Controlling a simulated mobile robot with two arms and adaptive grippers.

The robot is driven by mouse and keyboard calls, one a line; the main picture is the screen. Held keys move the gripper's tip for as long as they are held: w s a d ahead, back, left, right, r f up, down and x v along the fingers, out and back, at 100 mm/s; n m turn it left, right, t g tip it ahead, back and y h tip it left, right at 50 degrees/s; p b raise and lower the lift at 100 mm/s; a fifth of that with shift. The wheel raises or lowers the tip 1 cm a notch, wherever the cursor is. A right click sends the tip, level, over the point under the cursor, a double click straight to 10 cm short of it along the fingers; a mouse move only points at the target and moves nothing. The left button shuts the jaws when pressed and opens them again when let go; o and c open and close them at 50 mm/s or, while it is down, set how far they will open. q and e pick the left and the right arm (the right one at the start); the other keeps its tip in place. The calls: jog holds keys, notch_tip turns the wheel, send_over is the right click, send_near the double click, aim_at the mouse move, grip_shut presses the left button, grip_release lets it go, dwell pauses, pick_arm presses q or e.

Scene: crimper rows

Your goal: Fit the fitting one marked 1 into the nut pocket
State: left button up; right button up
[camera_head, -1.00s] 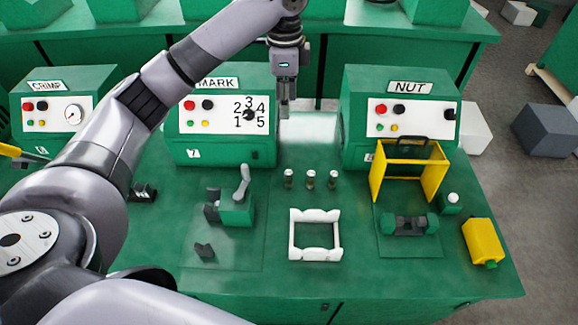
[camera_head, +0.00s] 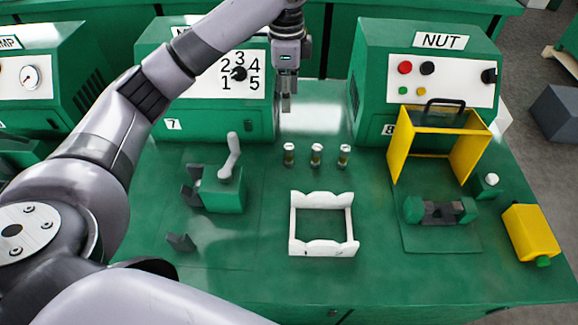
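Three small fittings with pale tops stand upright in a row on the green bench: a left one (camera_head: 289,154), a middle one (camera_head: 316,155) and a right one (camera_head: 343,156). Their marks are too small to read, so I cannot tell which is marked 1. The NUT station (camera_head: 430,75) is at the right. In front of it lies a dark fixture with green round ends (camera_head: 440,211); I cannot make out the nut pocket. My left gripper (camera_head: 286,103) points down behind the left fitting, apart from it, with nothing visible in it. Its finger opening is unclear. My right gripper is out of view.
A white frame (camera_head: 323,249) lies before the fittings. A green clamp with a grey lever (camera_head: 222,190) stands left of them. A yellow guard (camera_head: 400,145) stands behind the dark fixture. The MARK station (camera_head: 195,90) is behind my arm.

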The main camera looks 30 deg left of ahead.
pick_arm(q)
jog(key=f, duration=0.2)
send_over(289, 146)
jog(key=f, duration=1)
jog(key=shift+s+a+f, duration=0.1)
jog(key=shift+s+f, duration=0.15)
jog(key=shift+s, duration=0.05)
jog(key=shift+w+f+p, duration=0.15)
jog(key=shift+f+p, duration=0.25)
jog(key=shift+f, duration=1.2)
jog(key=shift+w+f+p, duration=0.1)
jog(key=shift+f+p, duration=0.3)
jog(key=shift+f, duration=1.2)
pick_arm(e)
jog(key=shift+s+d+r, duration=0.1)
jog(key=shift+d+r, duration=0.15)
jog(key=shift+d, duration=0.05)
pick_arm(q)
jog(key=shift+c, duration=0.5)
grip_shut()
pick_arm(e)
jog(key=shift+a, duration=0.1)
